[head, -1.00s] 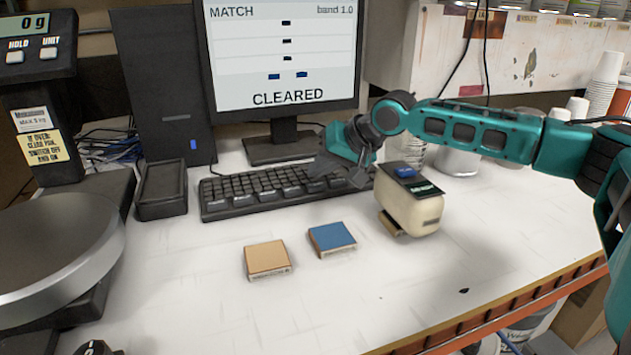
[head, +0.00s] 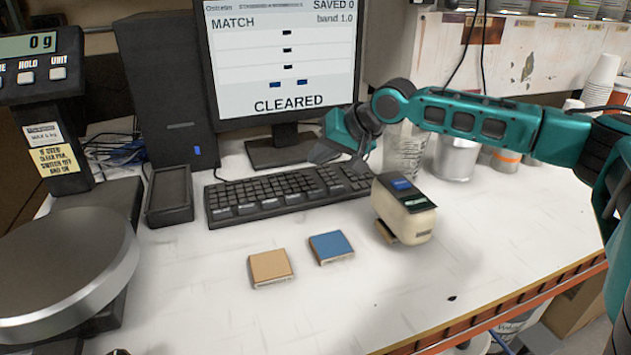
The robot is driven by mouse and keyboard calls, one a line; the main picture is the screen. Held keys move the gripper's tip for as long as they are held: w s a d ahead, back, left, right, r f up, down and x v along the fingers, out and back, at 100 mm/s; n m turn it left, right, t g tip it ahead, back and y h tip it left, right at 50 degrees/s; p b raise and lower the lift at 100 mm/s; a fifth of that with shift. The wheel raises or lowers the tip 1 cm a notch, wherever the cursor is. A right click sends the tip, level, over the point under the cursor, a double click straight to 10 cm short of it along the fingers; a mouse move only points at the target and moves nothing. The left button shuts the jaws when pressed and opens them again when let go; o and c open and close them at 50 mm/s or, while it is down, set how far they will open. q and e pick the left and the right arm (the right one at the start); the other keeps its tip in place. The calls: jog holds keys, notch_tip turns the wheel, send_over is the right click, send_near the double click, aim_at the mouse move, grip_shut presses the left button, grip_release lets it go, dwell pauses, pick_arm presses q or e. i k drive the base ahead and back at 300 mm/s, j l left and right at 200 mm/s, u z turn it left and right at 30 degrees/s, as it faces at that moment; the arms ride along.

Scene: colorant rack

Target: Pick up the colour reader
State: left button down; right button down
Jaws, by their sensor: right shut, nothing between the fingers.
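The colour reader (head: 408,222) is a cream, rounded block with a black top and a small blue screen. It stands on the white bench, right of the blue tile, with a small tan piece showing under its lower left edge. My right gripper (head: 338,160) is shut and empty. It is above the right part of the keyboard, up and to the left of the reader, and apart from it. My left gripper is not clearly in view; only a small dark part shows at the bottom left edge.
A tan tile (head: 270,267) and a blue tile (head: 331,246) lie left of the reader. A black keyboard (head: 280,193) and a monitor (head: 282,60) stand behind. A scale (head: 62,265) fills the left. Clear beakers and cans stand behind the reader. The front bench is mostly clear.

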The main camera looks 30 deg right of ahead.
aim_at(408, 215)
jog(key=k, duration=1.5)
